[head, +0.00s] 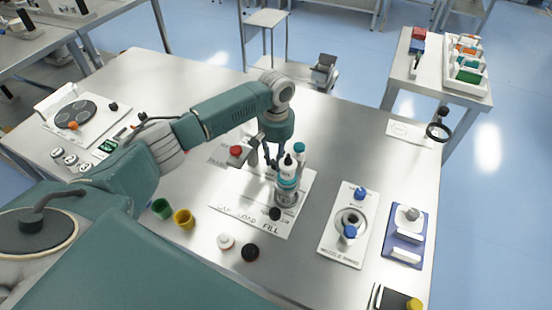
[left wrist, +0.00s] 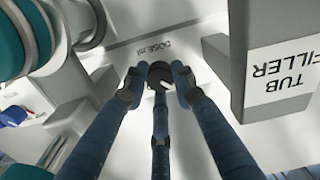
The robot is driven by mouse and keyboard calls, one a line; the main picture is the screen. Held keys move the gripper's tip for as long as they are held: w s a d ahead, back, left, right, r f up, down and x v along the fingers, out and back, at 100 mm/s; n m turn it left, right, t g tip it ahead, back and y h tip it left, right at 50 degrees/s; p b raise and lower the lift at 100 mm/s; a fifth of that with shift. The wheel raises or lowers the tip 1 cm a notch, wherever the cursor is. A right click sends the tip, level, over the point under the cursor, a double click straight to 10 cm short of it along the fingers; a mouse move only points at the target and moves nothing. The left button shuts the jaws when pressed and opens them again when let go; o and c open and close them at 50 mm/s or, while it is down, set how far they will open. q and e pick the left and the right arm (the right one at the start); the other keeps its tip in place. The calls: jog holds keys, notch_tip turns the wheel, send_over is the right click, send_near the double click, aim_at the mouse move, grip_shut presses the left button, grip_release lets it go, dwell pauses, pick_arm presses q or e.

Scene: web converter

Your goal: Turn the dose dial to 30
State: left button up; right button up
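The black dose dial (left wrist: 160,74) with a white pointer mark sits by the lettering "DOSE ml" in the left wrist view. My left gripper (left wrist: 158,82) has its three fingertips around the dial, very close to its sides. I cannot tell whether they press on it. The scale numbers are not readable. In the head view my left gripper (head: 270,161) points down behind the turquoise and white bottle (head: 288,172) of the filler, and the dial is hidden there. The grey block marked "TUB FILLER" (left wrist: 280,75) stands to the right in the wrist view. My right gripper is not in view.
A red button (head: 236,151) is left of my left gripper. A black knob (head: 274,213) stands on the white fill plate (head: 240,205). A white plate with blue knobs (head: 335,248) lies to the right.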

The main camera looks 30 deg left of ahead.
pick_arm(q)
jog(key=shift+r, duration=0.1)
grip_shut()
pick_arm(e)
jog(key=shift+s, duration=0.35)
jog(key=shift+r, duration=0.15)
pick_arm(q)
jog(key=shift+r+m+p, duration=0.2)
jog(key=shift+m+p, duration=1)
jog(key=m+p, duration=0.1)
jog(key=m, duration=0.1)
jog(key=shift+w+m+p, duration=0.1)
jog(key=shift+m+p, duration=0.2)
jog(key=shift+p, duration=0.05)
jog(key=m+p, duration=0.1)
jog(key=m, duration=0.1)
jog(key=shift+m, duration=0.3)
jog(key=m+p, duration=0.1)
jog(key=m, duration=0.2)
jog(key=shift+m, duration=0.4)
jog(key=shift+w+d+m+p, duration=0.1)
jog(key=shift+m+p, duration=0.2)
jog(key=shift+m, duration=1.9)
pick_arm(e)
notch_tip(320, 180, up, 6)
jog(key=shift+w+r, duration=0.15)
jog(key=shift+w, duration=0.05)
